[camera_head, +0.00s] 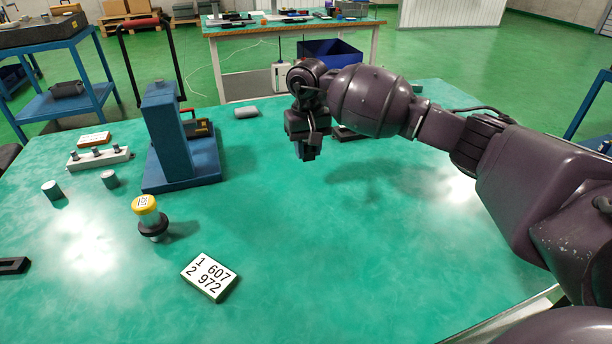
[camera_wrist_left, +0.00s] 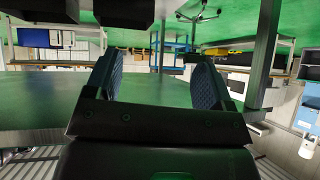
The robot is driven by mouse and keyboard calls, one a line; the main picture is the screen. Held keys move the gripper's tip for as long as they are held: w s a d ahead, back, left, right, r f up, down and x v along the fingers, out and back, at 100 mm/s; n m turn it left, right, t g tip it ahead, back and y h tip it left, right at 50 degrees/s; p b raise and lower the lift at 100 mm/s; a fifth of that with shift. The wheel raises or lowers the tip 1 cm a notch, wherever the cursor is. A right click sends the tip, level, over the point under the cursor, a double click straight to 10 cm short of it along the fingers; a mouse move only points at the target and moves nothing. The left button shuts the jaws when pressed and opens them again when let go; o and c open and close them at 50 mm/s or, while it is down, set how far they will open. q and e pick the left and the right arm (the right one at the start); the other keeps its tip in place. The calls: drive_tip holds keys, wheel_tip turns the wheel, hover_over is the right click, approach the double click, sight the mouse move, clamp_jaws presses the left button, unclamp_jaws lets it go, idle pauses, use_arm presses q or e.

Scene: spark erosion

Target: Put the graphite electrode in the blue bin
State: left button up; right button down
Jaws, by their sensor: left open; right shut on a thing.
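My right gripper (camera_head: 307,150) points down above the far middle of the green table, shut on a small dark thing. The fingers mostly hide this thing, so I cannot tell for sure that it is the graphite electrode. The blue bin (camera_head: 325,48) is open-topped and shows beyond the table's far edge, behind my right arm. The arm hides its lower part and what it stands on. My left gripper (camera_wrist_left: 158,85) is open in the left wrist view, with nothing between its two fingers.
A blue stand (camera_head: 172,140) rises at the left of the table. A yellow-topped piece (camera_head: 146,206), a number card (camera_head: 210,277), grey cylinders (camera_head: 52,190) and a white holder block (camera_head: 98,158) are nearby. A dark flat thing (camera_head: 347,134) lies behind my right gripper. The table's middle is clear.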

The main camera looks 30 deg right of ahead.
sight(308, 185)
drive_tip(key=shift+f+b, duration=0.5)
drive_tip(key=shift+f, duration=3.55)
drive_tip(key=shift+f, duration=0.25)
drive_tip(key=c, duration=0.9)
unclamp_jaws()
drive_tip(key=shift+o, duration=0.4)
drive_tip(key=shift+r, duration=0.2)
